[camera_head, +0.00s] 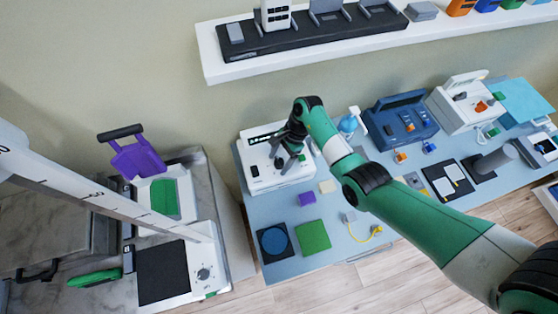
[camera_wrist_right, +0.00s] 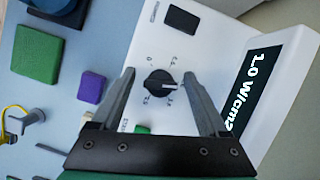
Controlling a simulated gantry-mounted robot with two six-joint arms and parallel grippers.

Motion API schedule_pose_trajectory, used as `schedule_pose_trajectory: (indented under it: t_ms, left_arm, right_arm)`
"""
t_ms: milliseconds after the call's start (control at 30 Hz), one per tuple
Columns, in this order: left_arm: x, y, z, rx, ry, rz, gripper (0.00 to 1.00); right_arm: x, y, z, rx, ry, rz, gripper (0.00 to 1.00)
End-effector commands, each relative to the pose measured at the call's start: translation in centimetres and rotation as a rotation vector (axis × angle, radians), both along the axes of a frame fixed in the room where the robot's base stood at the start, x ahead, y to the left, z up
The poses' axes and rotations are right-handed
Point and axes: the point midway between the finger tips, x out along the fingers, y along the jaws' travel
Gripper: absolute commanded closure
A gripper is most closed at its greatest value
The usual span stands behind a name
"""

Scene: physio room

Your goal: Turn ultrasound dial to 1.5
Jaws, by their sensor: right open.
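The ultrasound unit (camera_head: 262,180) is a white box on the blue-grey table in the head view. Its dark display (camera_wrist_right: 255,82) reads 1.0 W/cm² in the right wrist view. The round black dial (camera_wrist_right: 158,84) has a pale pointer line toward the display side, with small numbers around it. My right gripper (camera_head: 284,156) is over the unit. In the right wrist view, its open fingers (camera_wrist_right: 159,72) stand on either side of the dial, with a visible gap on each side. Whether the fingers reach down to dial height is unclear. My left gripper is not in view.
A black switch (camera_wrist_right: 181,20) and a green button (camera_wrist_right: 142,129) are on the panel. A purple block (camera_head: 307,198), green pad (camera_head: 313,236) and blue disc (camera_head: 273,240) lie in front. A spray bottle (camera_head: 348,125) and blue device (camera_head: 401,120) stand right. A white shelf (camera_head: 215,69) hangs above.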

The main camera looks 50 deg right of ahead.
Motion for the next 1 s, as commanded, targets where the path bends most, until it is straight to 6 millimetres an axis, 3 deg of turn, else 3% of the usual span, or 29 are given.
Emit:
schedule_pose_trajectory:
  t_ms: [200, 233, 633, 1000]
  left_arm:
    - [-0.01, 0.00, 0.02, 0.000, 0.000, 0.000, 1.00]
    - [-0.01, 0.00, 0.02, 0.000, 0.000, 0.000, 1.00]
    - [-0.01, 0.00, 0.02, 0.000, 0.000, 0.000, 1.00]
    - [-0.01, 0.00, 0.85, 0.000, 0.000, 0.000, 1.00]
  right_arm:
    - [0.01, 0.02, -0.03, 0.000, 0.000, 0.000, 0.22]
    - [0.01, 0.02, -0.03, 0.000, 0.000, 0.000, 0.26]
    - [0.01, 0.01, 0.00, 0.000, 0.000, 0.000, 0.98]
    - [0.01, 0.02, 0.27, 0.000, 0.000, -0.036, 1.00]
